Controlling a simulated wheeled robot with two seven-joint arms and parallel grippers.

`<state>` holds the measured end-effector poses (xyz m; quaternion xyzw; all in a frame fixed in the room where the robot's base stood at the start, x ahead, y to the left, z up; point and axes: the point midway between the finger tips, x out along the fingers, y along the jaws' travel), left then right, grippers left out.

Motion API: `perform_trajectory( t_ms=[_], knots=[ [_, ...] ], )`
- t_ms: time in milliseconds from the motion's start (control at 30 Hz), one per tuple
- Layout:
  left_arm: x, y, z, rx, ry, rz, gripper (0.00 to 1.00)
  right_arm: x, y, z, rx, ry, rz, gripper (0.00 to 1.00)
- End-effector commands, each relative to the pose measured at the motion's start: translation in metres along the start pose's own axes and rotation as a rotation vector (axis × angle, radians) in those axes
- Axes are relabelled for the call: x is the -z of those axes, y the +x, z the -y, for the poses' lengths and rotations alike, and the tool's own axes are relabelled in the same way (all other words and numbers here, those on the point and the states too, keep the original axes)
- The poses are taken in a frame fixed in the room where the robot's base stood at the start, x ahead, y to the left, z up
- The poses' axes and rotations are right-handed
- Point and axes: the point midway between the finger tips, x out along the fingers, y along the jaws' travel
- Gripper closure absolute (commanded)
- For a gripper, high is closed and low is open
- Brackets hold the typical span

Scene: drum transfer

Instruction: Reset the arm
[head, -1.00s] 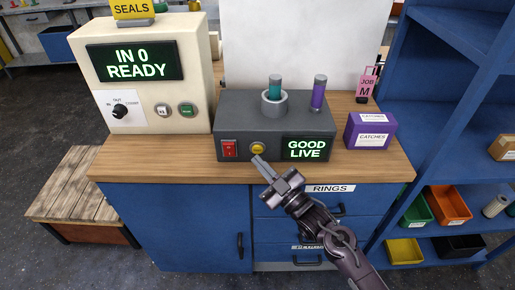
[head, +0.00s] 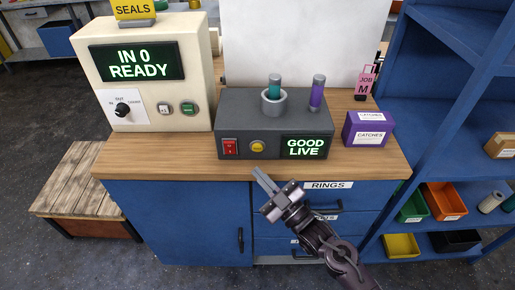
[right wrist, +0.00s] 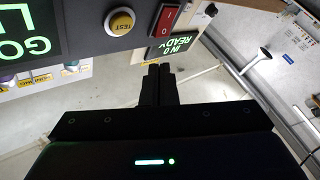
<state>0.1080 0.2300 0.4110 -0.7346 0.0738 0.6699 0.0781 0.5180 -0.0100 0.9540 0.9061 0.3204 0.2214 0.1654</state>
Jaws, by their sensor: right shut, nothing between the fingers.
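My right gripper (head: 262,178) is shut and empty in the head view. It is in front of the worktop's front edge, just below the grey test box (head: 240,133). In the right wrist view its fingers (right wrist: 158,72) are together, apart from the box. The box has a yellow TEST button (head: 257,146), a red rocker switch (head: 229,147) and a screen (head: 304,147) reading GOOD LIVE. A teal-topped cylinder (head: 274,84) stands in a grey ring on the box, with a purple cylinder (head: 317,92) beside it. My left gripper is not in view.
A cream machine (head: 150,75) with a screen reading IN 0 READY stands on the wooden worktop (head: 160,157) at left. A purple CATCHES box (head: 368,130) and a pink JOB M tag (head: 366,84) are at right. Blue shelves (head: 450,110) with bins flank the bench's right side.

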Motion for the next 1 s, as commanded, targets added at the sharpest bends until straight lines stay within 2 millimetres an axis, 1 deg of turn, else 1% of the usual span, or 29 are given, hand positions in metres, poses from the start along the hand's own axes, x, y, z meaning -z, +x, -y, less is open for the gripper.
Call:
perform_trajectory(
  t_ms=[267,333,367,433,467,533,567,600,667,700,767,800,867,900,967,1000],
  knots=[
    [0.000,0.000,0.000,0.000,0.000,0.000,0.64,0.000,0.000,0.000,0.000,0.000,0.001,1.00],
    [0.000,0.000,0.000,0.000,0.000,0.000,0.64,-0.006,-0.002,0.001,-0.001,0.005,0.016,1.00],
    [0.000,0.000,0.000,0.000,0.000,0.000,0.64,-0.011,-0.004,0.002,-0.002,0.010,0.030,1.00],
    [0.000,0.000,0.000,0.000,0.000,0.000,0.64,-0.034,-0.013,0.005,-0.005,0.028,0.090,1.00],
    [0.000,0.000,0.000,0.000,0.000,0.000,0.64,-0.047,-0.019,0.008,-0.007,0.040,0.127,1.00],
    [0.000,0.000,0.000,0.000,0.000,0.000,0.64,-0.085,-0.038,0.015,-0.014,0.075,0.233,1.00],
    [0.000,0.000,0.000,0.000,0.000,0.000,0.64,-0.103,-0.048,0.020,-0.016,0.092,0.285,1.00],
    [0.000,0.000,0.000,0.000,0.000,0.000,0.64,-0.128,-0.065,0.027,-0.021,0.118,0.359,1.00],
    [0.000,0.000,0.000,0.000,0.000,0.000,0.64,-0.163,-0.092,0.038,-0.029,0.157,0.471,1.00],
    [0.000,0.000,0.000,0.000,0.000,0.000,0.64,-0.184,-0.112,0.046,-0.032,0.183,0.544,1.00],
    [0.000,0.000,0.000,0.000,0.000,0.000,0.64,-0.215,-0.144,0.061,-0.039,0.224,0.655,1.00],
    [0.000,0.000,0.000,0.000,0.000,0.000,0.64,-0.233,-0.167,0.070,-0.044,0.250,0.728,1.00],
    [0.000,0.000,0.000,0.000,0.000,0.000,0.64,-0.257,-0.203,0.087,-0.050,0.291,0.837,1.00],
    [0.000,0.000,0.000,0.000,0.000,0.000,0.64,-0.271,-0.228,0.099,-0.055,0.318,0.909,1.00],
    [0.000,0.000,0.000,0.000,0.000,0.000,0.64,-0.289,-0.267,0.117,-0.061,0.358,1.016,1.00],
    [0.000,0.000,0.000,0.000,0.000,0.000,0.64,-0.298,-0.293,0.131,-0.064,0.386,1.087,1.00]
  ],
)
